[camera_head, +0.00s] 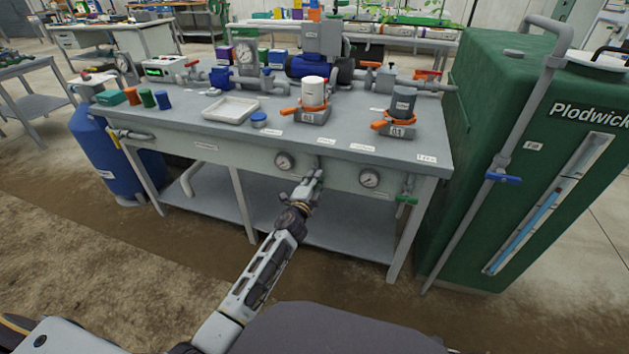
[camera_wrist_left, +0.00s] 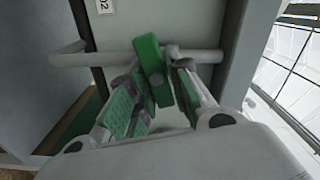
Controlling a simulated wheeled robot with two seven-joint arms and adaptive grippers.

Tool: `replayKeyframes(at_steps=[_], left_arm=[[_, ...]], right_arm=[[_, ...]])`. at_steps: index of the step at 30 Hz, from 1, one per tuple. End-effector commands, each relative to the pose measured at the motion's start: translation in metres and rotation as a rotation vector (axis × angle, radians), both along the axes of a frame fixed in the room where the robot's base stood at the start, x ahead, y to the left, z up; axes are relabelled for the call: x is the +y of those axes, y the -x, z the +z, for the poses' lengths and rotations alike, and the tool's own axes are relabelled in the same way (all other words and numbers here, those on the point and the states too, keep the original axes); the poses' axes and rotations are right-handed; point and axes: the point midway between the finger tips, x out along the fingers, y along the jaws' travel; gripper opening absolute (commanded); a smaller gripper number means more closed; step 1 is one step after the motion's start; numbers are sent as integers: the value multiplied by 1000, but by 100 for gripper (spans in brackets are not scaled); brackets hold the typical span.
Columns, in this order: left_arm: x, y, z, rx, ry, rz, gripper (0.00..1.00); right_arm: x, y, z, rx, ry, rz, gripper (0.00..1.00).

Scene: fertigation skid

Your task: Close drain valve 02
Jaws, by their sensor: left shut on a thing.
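The handle lies crosswise to the pipe, slightly tilted. My left gripper (camera_wrist_left: 160,78) is shut on the handle's near end, with a green-padded finger on each side. My right gripper is not in view.
Another green-handled valve (camera_head: 407,199) hangs at the bench's right front. The grey bench (camera_head: 225,146) carries pumps and orange-handled units. A green tank (camera_head: 480,110) stands right, a blue tank (camera_head: 110,160) left. The front floor is clear.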

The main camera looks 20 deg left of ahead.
Motion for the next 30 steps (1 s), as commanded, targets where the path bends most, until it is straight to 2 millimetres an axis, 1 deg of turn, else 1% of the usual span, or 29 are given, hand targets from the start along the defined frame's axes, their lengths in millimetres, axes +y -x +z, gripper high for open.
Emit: replayKeyframes(at_steps=[6,12,18,29,30], left_arm=[[-1,0,-2,-6,-161,-2,0],[-1,0,-3,-8,-254,-2,0],[-2,0,-4,-9,-292,-2,0],[-1,0,-4,-10,-296,-2,0],[-1,0,-4,-9,-295,-2,24]], right_arm=[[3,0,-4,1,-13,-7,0],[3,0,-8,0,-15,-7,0],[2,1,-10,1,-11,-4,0],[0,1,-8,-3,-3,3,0],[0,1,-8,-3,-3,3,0]])
